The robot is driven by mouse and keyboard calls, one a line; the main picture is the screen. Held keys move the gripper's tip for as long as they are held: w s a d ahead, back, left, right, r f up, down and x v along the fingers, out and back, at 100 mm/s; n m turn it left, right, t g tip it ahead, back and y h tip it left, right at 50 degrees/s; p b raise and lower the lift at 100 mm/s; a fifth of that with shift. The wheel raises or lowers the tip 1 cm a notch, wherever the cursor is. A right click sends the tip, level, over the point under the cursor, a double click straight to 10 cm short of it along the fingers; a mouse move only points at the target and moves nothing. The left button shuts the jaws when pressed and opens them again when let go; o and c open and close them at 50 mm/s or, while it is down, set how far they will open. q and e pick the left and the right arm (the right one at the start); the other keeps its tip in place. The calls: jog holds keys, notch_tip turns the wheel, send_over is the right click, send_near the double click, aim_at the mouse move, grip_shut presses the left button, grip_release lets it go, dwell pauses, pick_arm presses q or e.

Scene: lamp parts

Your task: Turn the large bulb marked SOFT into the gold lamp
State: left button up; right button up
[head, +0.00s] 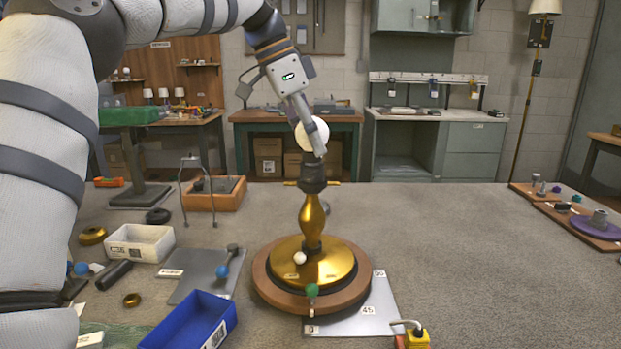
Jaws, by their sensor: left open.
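The gold lamp (312,215) stands upright in the middle of the table, on a round base with a gold top and brown rim. A dark socket (312,178) tops its stem. A large white bulb (303,140) is directly above the socket, apparently upright. My left gripper (317,148) reaches down from above at the bulb, with a grey finger across its front. The gripper is open; the other finger is mostly hidden. The bulb's lower end is hidden, so I cannot tell how far it sits in the socket. No SOFT marking is readable. My right gripper is not in view.
A small white ball (300,258) and a green knob (312,290) are at the lamp base. A numbered plate (375,312) lies under it. A blue bin (190,322), white box (140,242) and wire stand (183,185) are left. The table right of the lamp is largely clear.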

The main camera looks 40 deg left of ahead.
pick_arm(q)
jog(key=n, duration=0.2)
jog(key=n+y, duration=0.1)
jog(key=n, duration=0.1)
jog(key=shift+t+y, duration=0.3)
jog(key=shift+t, duration=0.1)
jog(key=n, duration=0.2)
jog(key=shift+d+n+y, duration=0.2)
jog(key=shift+n+y, duration=0.1)
jog(key=shift+y, duration=0.1)
jog(key=n+y, duration=0.1)
jog(key=n, duration=0.2)
jog(key=shift+w+a+y, duration=0.1)
jog(key=shift+y, duration=0.2)
jog(key=n+y, duration=0.1)
jog(key=n, duration=0.2)
jog(key=shift+n, duration=0.4)
jog(key=shift+c, duration=1.1)
jog(key=c, duration=0.6)
jog(key=m+h, duration=0.1)
jog(key=m, duration=0.2)
jog(key=m+h, duration=0.1)
jog(key=m, duration=0.3)
jog(key=shift+f+h, duration=0.1)
jog(key=shift+h, duration=0.3)
